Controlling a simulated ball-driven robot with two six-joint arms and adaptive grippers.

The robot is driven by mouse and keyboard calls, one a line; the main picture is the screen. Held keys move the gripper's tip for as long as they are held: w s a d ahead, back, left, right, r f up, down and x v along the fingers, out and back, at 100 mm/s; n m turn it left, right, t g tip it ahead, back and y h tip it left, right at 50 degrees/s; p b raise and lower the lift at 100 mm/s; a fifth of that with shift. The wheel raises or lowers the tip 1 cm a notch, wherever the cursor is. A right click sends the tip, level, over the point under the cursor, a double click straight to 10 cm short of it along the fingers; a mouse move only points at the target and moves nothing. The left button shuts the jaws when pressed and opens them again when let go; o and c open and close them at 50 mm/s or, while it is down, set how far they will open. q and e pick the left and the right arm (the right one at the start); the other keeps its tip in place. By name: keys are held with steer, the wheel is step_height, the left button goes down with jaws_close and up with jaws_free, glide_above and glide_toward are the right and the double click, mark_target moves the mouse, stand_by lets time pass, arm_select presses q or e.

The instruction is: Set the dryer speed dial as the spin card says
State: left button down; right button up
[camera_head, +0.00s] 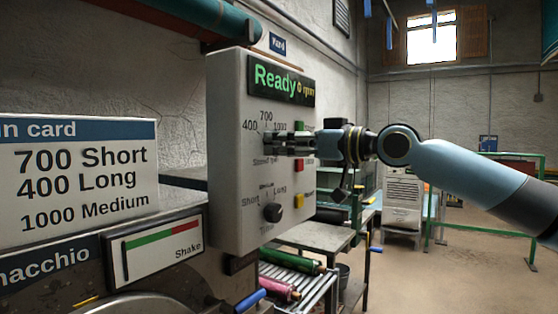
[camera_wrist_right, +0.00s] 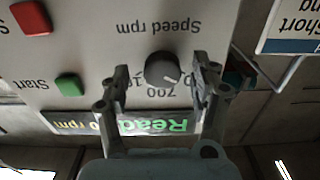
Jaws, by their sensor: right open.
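The spin card (camera_head: 78,182) at the left of the head view reads "700 Short", "400 Long" and "1000 Medium"; its left edge is cut off. The grey control box (camera_head: 232,120) carries the speed dial, marked 400, 700 and 1000. My right gripper (camera_head: 285,143) is level in front of this dial and hides it in the head view. In the wrist view, upside down, the dark round speed dial (camera_wrist_right: 162,69) sits between the open fingers of my right gripper (camera_wrist_right: 160,78). Its pale mark points toward the 400 side of 700. Finger contact is unclear. My left gripper is out of view.
The display (camera_head: 280,82) reads "Ready" and 0 rpm. A green button (camera_wrist_right: 70,85), a red button (camera_wrist_right: 31,17) and a yellow button (camera_head: 298,201) lie beside the dials. A time dial (camera_head: 272,212) is below. A shake gauge (camera_head: 155,249) stands under the card.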

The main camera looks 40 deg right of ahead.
steer(key=shift+w+a+r, duration=0.15)
steer(key=shift+w+a, duration=0.3)
steer(key=shift+w, duration=0.25)
steer(key=c, duration=1.2)
steer(key=shift+m+p, duration=4.2)
steer(key=shift+m, duration=1.6)
